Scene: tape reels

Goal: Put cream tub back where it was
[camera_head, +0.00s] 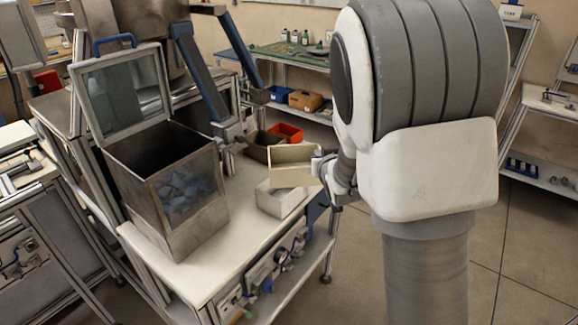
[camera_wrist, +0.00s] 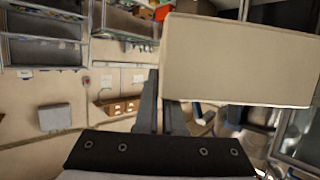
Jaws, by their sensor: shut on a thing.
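The cream tub (camera_head: 292,166) is held up over the right part of the white worktop, just above a pale grey-white tub. My gripper (camera_head: 321,168) is at its right side and shut on it. In the wrist view, the cream tub (camera_wrist: 237,60) fills the upper right with a plain broad face. The gripper's fingers (camera_wrist: 161,102) reach its lower left edge there. The tub's inside is not clearly visible, and my arm covers part of the area to its right.
The pale grey-white tub (camera_head: 281,199) stands below the cream tub. A dark brown tub (camera_head: 260,147) and an orange tub (camera_head: 287,132) stand behind. A tall metal bin (camera_head: 181,232) with a raised lid and blue pieces stands left. The worktop (camera_head: 238,243) has bare room in front.

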